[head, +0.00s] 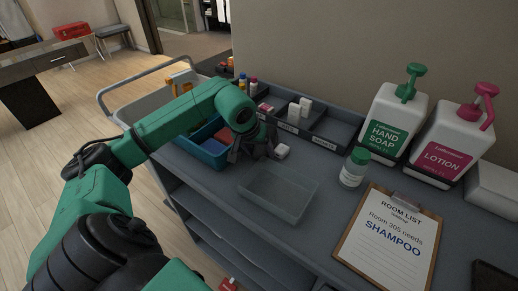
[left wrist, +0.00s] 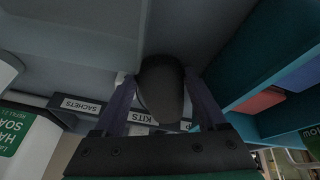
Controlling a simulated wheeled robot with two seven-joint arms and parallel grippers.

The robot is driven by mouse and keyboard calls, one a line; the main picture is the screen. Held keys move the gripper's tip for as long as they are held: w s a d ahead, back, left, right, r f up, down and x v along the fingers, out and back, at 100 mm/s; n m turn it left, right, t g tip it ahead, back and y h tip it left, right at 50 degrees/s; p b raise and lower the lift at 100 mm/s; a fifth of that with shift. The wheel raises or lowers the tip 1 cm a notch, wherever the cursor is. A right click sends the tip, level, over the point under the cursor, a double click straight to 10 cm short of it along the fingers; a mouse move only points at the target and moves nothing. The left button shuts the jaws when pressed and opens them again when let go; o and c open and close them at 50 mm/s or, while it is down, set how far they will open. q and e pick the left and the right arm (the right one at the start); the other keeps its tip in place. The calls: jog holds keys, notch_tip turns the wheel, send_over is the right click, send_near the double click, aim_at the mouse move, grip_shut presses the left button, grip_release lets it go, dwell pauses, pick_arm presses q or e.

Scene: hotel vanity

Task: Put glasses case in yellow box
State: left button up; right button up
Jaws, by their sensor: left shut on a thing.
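My left gripper (head: 256,152) is low over the cart top, between the blue bin and the clear tray. In the left wrist view my left gripper (left wrist: 163,105) is shut on a dark, rounded thing that looks like the glasses case (left wrist: 162,85). In the head view the case is mostly hidden by the gripper. A yellow-orange thing (head: 181,80) shows behind my left arm at the cart's far left end; I cannot tell whether it is the yellow box. My right gripper is not in view.
A blue bin (head: 207,152) with red and blue contents stands left of the gripper. A clear tray (head: 279,192) lies in front. A dark organizer (head: 333,131), a green-capped bottle (head: 354,168), soap (head: 394,118) and lotion (head: 444,142) dispensers, and a clipboard (head: 385,250) are to the right.

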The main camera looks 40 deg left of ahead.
pick_arm(q)
jog(key=shift+f, duration=0.15)
jog(key=o, duration=1.1)
jog(key=shift+o, duration=0.2)
